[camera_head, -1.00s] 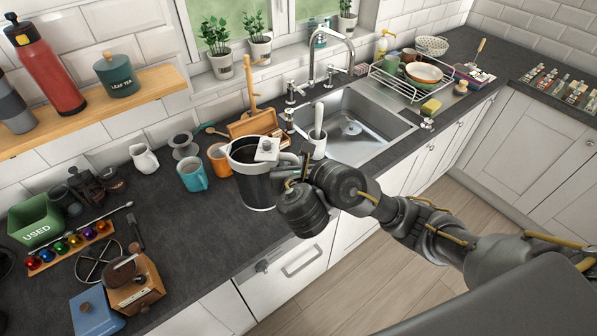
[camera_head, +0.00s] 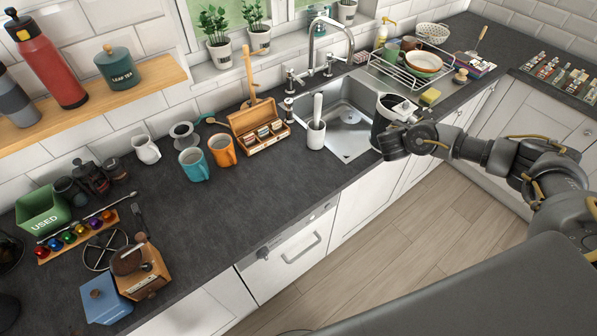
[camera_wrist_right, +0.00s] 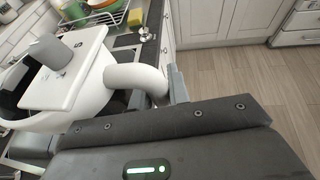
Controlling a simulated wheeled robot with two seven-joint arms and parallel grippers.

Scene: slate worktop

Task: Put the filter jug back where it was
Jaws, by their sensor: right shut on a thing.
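The filter jug (camera_head: 384,120) has a dark body, white rim and white lid. In the head view it is at the right part of the sink, in front of the dish rack. I cannot tell whether its base touches anything. My right gripper (camera_head: 411,121) is shut on its handle, reaching in from the right. The right wrist view shows the white lid with a grey knob and the curved white handle (camera_wrist_right: 137,77) close to my gripper (camera_wrist_right: 172,88). The jug's lower part is mostly hidden there. My left gripper is in neither view.
The sink (camera_head: 345,140) has a white pot with a brush (camera_head: 316,132) at its left edge. A dish rack (camera_head: 412,72) and yellow sponge (camera_head: 430,96) are behind the jug. Orange (camera_head: 222,150) and teal (camera_head: 194,164) mugs stand left of a wooden box (camera_head: 262,128). The counter's front middle is clear.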

